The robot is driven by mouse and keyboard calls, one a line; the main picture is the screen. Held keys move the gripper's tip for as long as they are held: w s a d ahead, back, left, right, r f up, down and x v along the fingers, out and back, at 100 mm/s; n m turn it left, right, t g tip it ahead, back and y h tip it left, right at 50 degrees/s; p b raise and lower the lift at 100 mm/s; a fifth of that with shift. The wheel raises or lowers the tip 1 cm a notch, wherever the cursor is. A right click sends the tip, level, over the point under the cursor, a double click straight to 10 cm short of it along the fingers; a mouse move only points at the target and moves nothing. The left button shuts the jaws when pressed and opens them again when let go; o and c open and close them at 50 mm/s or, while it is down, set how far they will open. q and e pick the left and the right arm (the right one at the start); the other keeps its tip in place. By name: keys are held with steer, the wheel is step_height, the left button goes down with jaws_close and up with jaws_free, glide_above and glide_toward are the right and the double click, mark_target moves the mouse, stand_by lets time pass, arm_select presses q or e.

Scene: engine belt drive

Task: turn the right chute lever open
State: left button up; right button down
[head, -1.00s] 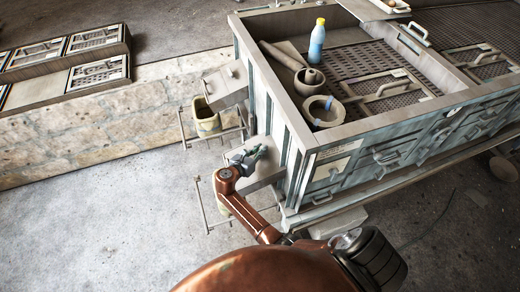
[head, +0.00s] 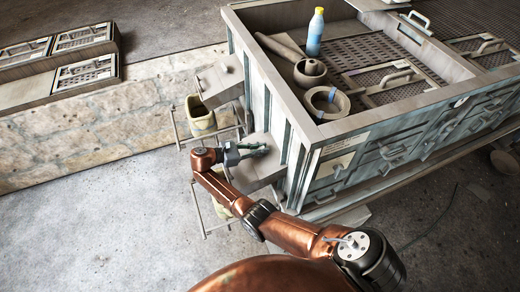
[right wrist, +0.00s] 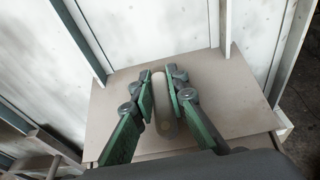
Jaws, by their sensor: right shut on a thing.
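The right chute (head: 263,176) is a grey box on the near part of the cabinet's left side. Its flat top (right wrist: 218,95) fills the middle of the right wrist view. The chute lever (right wrist: 161,103) is a pale, rounded bar on that top, lying between my right gripper's fingers. My right gripper (right wrist: 162,88), with green finger pads, is shut on the lever. In the head view my right gripper (head: 256,151) hides the lever, so its angle cannot be told there. My left gripper is not in view.
A second chute (head: 221,80) stands farther back, with a yellowish bin (head: 200,116) below it. Thin metal rails surround the bins. The cabinet (head: 300,112) holds a blue bottle (head: 315,32), a grey ring (head: 326,103) and a bowl (head: 309,72). Floor at the left is clear.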

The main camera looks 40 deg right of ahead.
steer(key=shift+s+f, duration=0.1)
steer(key=shift+f, duration=0.05)
stand_by(0.3)
steer(key=c, duration=1.9)
jaws_free()
steer(key=v, duration=1.2)
